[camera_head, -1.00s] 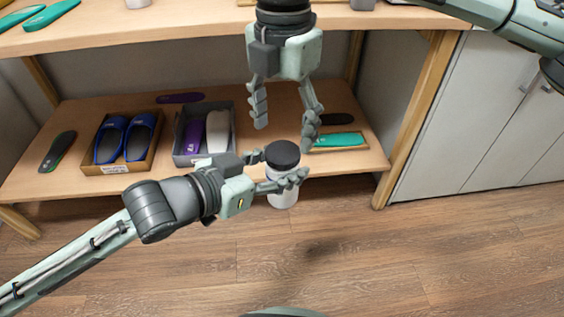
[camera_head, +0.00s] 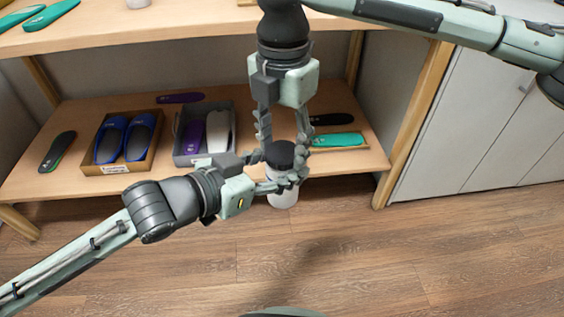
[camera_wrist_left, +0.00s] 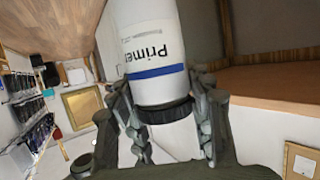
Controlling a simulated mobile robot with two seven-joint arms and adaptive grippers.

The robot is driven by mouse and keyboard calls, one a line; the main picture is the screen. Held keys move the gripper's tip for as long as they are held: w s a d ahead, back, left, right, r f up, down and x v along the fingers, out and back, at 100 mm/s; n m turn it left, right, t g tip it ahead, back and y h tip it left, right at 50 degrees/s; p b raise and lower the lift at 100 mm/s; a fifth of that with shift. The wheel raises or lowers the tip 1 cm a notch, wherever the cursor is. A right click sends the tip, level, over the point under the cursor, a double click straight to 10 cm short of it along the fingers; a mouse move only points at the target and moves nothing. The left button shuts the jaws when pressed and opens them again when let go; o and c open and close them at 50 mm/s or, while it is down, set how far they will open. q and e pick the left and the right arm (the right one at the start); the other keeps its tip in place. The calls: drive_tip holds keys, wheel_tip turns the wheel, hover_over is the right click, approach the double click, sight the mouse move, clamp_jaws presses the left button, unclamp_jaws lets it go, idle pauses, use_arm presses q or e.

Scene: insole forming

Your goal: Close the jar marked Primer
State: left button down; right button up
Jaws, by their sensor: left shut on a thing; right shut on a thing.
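The white jar (camera_head: 283,200) is upright in front of the low shelf. Its side reads Primer above a blue band in the left wrist view (camera_wrist_left: 155,45). A black lid (camera_head: 281,152) is on the jar's top; whether it is fully tightened cannot be told. My left gripper (camera_head: 278,173) comes in from the left and is shut around the jar's upper part, below the lid. My right gripper (camera_head: 283,154) points down from above, its fingers shut on either side of the lid. Fingers of both grippers overlap there and hide part of the jar.
The low shelf (camera_head: 225,185) behind holds a box of blue insoles (camera_head: 105,170), a grey box (camera_head: 190,161) with purple and white insoles, and a box with a green insole (camera_head: 338,140). A worktop (camera_head: 190,27) lies above. White cabinets (camera_head: 475,130) stand right. The floor (camera_head: 380,260) in front is clear.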

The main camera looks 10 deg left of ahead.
drive_tip(key=shift+c, duration=1)
drive_tip(key=m, duration=0.3)
drive_tip(key=o, duration=1.3)
drive_tip(key=shift+c, duration=0.2)
drive_tip(key=shift+r, duration=0.1)
drive_tip(key=shift+r, duration=2.2)
